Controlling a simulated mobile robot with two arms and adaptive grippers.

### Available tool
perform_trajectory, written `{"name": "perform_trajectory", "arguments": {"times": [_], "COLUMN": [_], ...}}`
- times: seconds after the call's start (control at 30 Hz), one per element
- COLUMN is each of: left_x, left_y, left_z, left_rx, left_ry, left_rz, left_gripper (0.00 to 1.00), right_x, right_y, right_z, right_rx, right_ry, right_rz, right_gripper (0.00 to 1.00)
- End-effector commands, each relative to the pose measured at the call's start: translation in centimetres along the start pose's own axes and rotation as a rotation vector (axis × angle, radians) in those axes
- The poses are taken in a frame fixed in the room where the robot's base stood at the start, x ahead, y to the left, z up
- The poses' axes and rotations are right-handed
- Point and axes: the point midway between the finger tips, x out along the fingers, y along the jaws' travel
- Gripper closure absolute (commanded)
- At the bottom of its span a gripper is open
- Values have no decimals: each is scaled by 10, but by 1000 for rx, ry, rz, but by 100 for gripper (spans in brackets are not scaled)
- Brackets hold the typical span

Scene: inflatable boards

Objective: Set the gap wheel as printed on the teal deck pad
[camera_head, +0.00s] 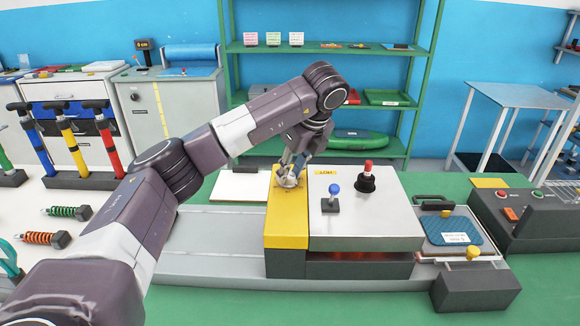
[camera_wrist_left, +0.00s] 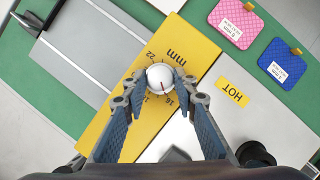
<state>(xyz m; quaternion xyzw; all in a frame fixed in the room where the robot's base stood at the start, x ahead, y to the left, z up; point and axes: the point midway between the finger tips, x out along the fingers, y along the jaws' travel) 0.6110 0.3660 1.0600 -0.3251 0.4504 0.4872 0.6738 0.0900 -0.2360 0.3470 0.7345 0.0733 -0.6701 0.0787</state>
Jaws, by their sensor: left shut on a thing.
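The gap wheel is a round white knob (camera_wrist_left: 160,77) with a dark red mark, set on a yellow panel (camera_head: 287,226) with a scale marked "mm". In the wrist view "22" and "16" can be read beside it; other numbers are partly hidden. My left gripper (camera_head: 290,174) is shut on the wheel, one finger on each side, also in the wrist view (camera_wrist_left: 160,83). A teal-blue pad (camera_head: 452,230) with a white label lies on the tray at the machine's right end; its print is too small to read. My right gripper is not in view.
The machine has a blue-knobbed lever (camera_head: 333,190), a red-topped black knob (camera_head: 366,175) and a "HOT" label (camera_wrist_left: 233,92). A control box (camera_head: 530,213) stands at right. The wrist view shows a pink pad (camera_wrist_left: 234,22) and a blue pad (camera_wrist_left: 283,62). The grey bed (camera_head: 215,238) is clear.

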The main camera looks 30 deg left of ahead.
Motion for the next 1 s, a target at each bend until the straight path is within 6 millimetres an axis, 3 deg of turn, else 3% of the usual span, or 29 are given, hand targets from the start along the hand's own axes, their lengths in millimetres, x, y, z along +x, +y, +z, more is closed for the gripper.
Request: {"name": "perform_trajectory", "arguments": {"times": [0.73,0.77,0.9,1.0], "left_x": [-1,-1,-1,-1], "left_y": [-2,-2,-1,-1], "left_z": [2,2,1,1], "left_rx": [-81,-81,-80,-79], "left_ry": [-2,-2,-1,-1], "left_rz": [27,27,28,30], "left_gripper": [98,71,56,56], "right_x": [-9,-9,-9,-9], "right_y": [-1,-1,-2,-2], "right_z": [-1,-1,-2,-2], "right_rx": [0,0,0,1], "right_ry": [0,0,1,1], "right_rz": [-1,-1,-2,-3], "right_gripper": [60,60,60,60]}}
